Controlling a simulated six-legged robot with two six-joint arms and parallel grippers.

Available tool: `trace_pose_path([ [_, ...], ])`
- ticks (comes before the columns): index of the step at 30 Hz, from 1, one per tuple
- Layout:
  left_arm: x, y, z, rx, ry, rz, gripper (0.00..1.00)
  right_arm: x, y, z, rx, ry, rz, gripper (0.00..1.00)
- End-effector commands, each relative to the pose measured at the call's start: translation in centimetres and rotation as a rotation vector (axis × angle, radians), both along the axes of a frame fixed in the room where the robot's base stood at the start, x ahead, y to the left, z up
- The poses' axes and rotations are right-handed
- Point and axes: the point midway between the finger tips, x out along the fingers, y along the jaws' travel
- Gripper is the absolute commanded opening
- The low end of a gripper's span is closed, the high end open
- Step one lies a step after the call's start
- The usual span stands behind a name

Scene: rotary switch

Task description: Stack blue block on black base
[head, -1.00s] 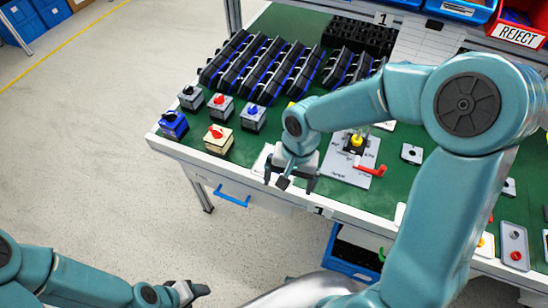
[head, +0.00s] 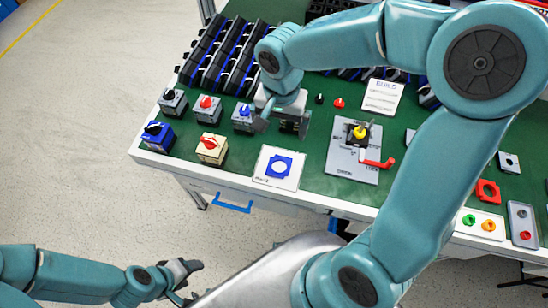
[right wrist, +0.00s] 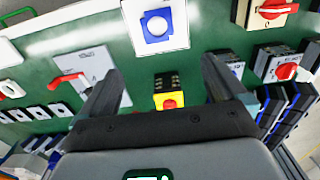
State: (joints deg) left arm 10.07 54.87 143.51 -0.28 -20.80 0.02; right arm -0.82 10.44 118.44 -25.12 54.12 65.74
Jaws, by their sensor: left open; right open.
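A flat blue square piece (head: 278,166) with a round white middle lies on a white card near the table's front edge. It also shows at the top of the right wrist view (right wrist: 157,27). My right gripper (head: 283,124) is open, behind the blue piece and low over the table. In the right wrist view my open fingers (right wrist: 158,68) stand either side of a small block, yellow with a red round front (right wrist: 169,100) and a black back part (right wrist: 167,80). It looks ungrasped, and my gripper hides it in the head view. My left gripper (head: 187,282) is open and empty, off the table.
A grey plate (head: 340,165) with a yellow-and-black part and red lever (head: 376,162) stands right of the card. Several boxed switches, including a blue one (head: 157,137) and a cream one (head: 211,149), stand at left. Black racks (head: 215,55) stand behind.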

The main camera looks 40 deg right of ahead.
Motion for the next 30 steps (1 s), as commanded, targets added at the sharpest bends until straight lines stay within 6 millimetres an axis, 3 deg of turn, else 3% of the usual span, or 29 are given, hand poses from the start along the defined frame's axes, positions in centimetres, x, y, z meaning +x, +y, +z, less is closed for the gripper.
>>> trace_pose_path([
  [12, 0.0, 0.0, -0.5, 0.0, 0.0, 0.0, 0.59, -0.9, 0.0, -9.0, 0.001, 0.006, 0.001, 0.98],
  [20, 0.0, 0.0, -0.5, 0.0, 0.0, 0.0, 0.59, -0.8, 0.1, -11.2, 0.002, 0.004, 0.001, 0.98],
  [30, 0.0, 0.0, -0.6, 0.0, 0.0, 0.0, 0.59, -0.6, 0.5, -15.9, 0.002, 0.003, 0.0, 0.98],
])
